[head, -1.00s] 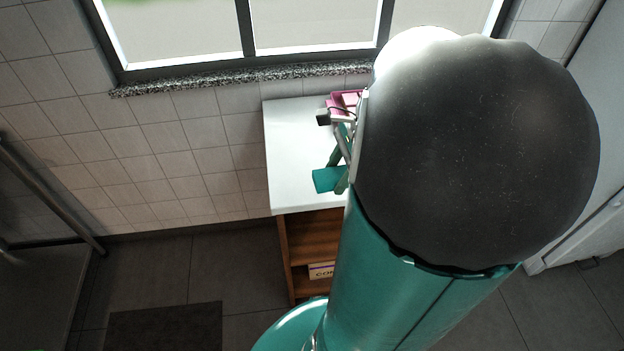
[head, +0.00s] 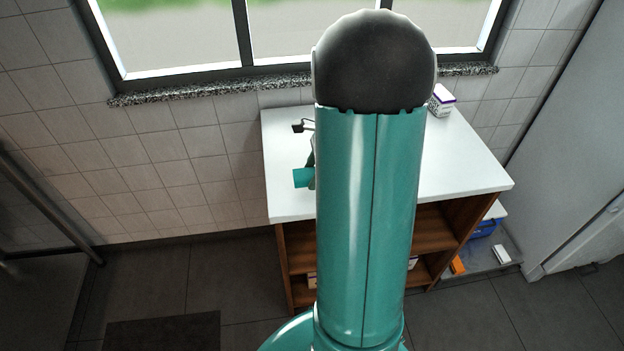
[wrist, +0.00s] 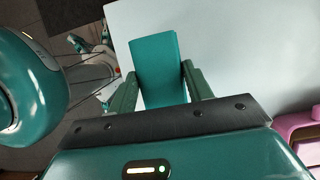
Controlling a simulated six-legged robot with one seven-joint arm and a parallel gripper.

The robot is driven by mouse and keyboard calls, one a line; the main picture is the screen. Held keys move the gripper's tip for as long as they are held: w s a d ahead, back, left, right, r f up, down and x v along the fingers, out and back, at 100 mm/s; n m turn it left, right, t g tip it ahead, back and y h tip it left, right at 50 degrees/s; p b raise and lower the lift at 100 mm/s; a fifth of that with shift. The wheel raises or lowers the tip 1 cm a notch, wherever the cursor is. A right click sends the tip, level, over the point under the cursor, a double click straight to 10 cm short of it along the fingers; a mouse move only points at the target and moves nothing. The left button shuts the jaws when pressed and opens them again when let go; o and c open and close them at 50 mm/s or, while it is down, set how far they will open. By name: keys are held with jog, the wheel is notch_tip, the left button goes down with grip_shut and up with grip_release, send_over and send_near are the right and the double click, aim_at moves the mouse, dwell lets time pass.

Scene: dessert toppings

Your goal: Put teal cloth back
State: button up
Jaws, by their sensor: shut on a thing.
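The teal cloth (wrist: 156,52) is a folded, block-like piece between the two green fingers of my gripper (wrist: 160,74) in the wrist view. My gripper is shut on it. In the head view one end of the cloth (head: 302,178) sticks out left of my arm, over the left edge area of the white counter (head: 464,172). My arm hides most of the gripper there. I cannot tell whether the cloth touches the counter top.
A pink object (wrist: 297,128) shows at the lower right of the wrist view. A white and purple box (head: 441,98) stands at the counter's back right. Below are wooden shelves (head: 436,232), with a blue container (head: 486,228) to their right. The counter's right part looks clear.

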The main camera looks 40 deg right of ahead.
jog(key=shift+w+d+f, duration=0.1)
jog(key=shift+w+f, duration=0.1)
jog(key=shift+f, duration=0.75)
jog(key=shift+w+f, duration=0.15)
jog(key=shift+f, duration=0.8)
jog(key=shift+f, duration=0.1)
jog(key=o, duration=0.9)
jog(key=shift+o, duration=0.2)
